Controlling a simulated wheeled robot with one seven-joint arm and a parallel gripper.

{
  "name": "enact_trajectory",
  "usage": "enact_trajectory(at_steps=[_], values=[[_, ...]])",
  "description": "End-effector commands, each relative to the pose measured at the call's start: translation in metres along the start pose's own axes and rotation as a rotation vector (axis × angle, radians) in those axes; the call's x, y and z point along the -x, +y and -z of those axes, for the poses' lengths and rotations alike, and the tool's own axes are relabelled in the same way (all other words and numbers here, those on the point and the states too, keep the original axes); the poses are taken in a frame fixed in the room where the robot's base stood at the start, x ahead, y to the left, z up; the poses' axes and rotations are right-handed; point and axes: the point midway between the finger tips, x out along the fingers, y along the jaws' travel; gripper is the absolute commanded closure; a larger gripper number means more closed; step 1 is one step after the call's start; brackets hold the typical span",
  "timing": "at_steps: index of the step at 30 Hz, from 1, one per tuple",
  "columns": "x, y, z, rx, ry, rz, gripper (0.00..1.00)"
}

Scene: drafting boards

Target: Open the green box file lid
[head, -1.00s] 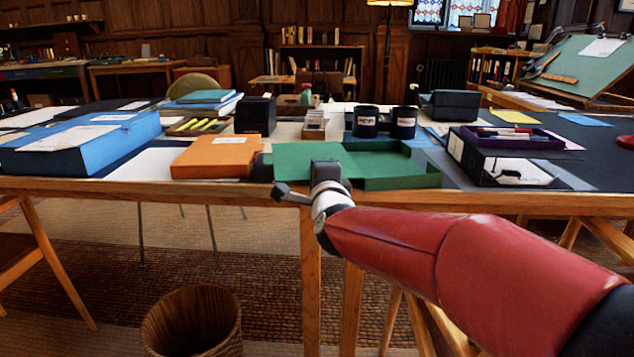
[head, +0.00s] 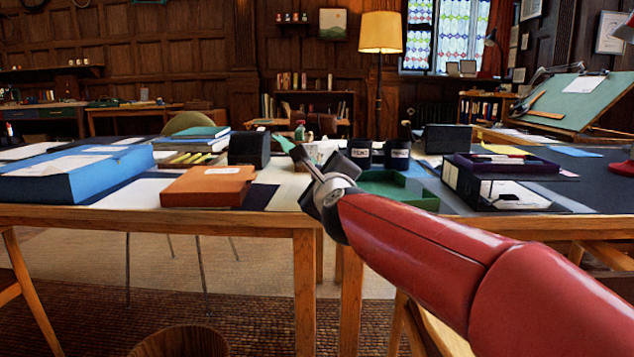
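The green box file (head: 405,188) lies on the near table, right of centre. Its right part shows as a shallow open tray with low walls. Its left part is hidden behind my gripper and wrist. I cannot make out the lid as a separate panel; no flat green panel shows on the table to the left. My gripper (head: 312,163) is in front of the left side of the box file, above the table's front edge, pointing up and left. Its fingers are seen at a slant, so their gap and any contact with the lid are unclear.
An orange box (head: 207,187) and a large blue box file (head: 75,174) lie to the left. A black file with a purple tray (head: 500,168) is on the right. The table's wooden front edge (head: 150,218) is close.

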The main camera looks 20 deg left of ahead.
Motion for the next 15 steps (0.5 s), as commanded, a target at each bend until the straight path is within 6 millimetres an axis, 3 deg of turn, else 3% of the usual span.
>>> enact_trajectory(at_steps=[14, 15], values=[[-0.0002, -0.0009, 0.0007, -0.018, 0.001, -0.001, 1.0], [-0.0002, -0.0009, 0.0007, -0.018, 0.001, -0.001, 0.95]])
